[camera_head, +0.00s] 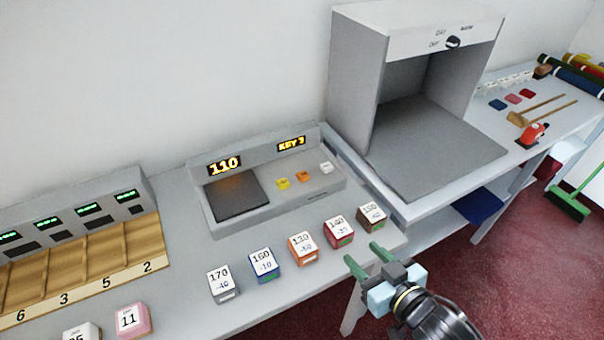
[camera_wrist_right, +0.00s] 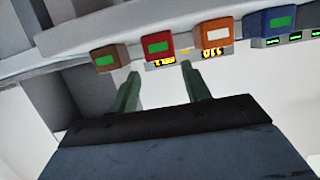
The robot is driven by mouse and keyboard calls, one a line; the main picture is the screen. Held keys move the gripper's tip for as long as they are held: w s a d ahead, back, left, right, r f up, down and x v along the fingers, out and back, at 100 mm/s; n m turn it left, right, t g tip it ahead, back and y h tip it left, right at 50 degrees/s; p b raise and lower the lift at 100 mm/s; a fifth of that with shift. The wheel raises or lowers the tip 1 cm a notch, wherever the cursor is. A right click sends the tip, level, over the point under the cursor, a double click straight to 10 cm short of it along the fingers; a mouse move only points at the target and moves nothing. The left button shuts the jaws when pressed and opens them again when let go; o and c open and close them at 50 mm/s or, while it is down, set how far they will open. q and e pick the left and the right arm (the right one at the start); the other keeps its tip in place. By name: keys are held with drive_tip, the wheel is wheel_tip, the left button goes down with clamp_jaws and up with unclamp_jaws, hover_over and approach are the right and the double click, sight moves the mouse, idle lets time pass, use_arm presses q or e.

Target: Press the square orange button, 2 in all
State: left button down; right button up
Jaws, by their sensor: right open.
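The orange button (camera_head: 303,176) is small and sits on the sloped grey console (camera_head: 230,214), between a yellow button (camera_head: 283,184) and a white button (camera_head: 326,167). The console's displays read 110 and KEY 3. My right gripper (camera_head: 362,254) is open and empty, with green fingers, at the counter's front right edge. It is in front of the boxes and apart from the button. In the right wrist view its fingers (camera_wrist_right: 160,72) point toward the boxes; I cannot make out the orange button there. My left gripper is not in view.
Several labelled boxes stand in a row between my right gripper and the console, including a red box (camera_head: 340,232), an orange box (camera_head: 302,247) and a brown box (camera_head: 371,217). A large grey light booth (camera_head: 350,90) stands at the back right. A wooden tray (camera_head: 146,255) lies left.

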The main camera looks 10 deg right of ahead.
clamp_jaws()
idle(1.4)
